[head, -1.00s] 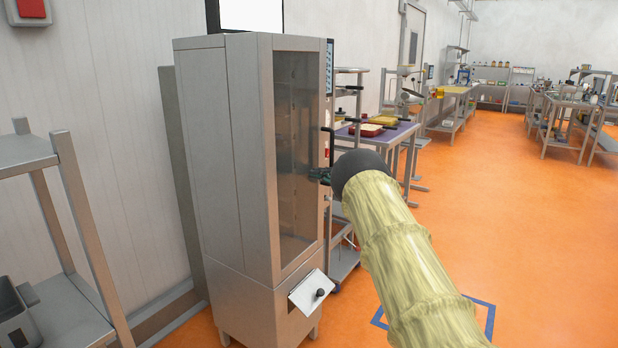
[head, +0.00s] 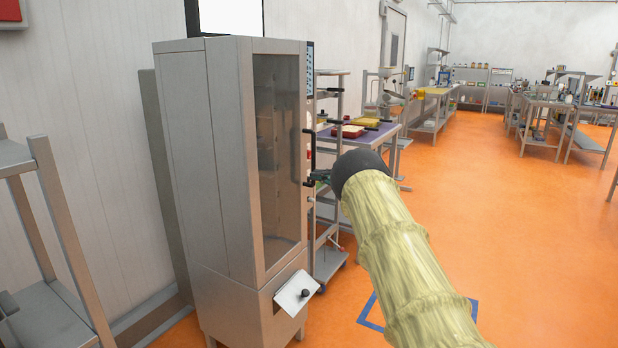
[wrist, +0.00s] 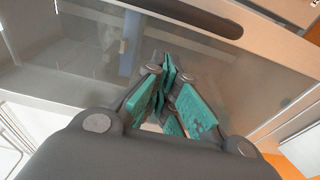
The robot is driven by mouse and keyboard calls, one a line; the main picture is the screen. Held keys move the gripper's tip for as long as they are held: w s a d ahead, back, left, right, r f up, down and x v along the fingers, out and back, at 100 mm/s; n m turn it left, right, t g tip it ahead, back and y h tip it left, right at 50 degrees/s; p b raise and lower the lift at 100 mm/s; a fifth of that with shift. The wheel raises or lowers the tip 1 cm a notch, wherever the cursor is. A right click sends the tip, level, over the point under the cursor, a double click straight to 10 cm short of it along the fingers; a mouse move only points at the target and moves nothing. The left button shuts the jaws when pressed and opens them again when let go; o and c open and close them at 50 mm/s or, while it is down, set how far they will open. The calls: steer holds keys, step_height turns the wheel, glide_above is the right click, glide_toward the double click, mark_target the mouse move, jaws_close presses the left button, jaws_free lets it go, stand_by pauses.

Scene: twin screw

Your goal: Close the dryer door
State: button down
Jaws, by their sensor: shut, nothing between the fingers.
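The dryer (head: 205,150) is a tall steel cabinet at left centre in the head view, with a large glass panel (head: 280,160). A dark handle (head: 308,145) shows at the panel's right edge. I cannot tell whether the door is fully shut. In the wrist view the teal-padded fingers (wrist: 168,100) are shut and empty in front of a glass pane (wrist: 90,65). A dark slotted bar, apparently a handle, crosses the top. Contact cannot be told.
A small flap with a black knob (head: 298,293) sticks out low on the dryer. A steel shelf (head: 40,230) stands at the left. A trolley and a purple-topped table (head: 375,135) stand behind the dryer. The orange floor at right is open.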

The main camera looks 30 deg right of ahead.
steer(key=s+d, duration=0.1)
steer(key=d, duration=0.5)
steer(key=shift+s+d+f+b, duration=0.2)
steer(key=shift+s+d+b, duration=0.1)
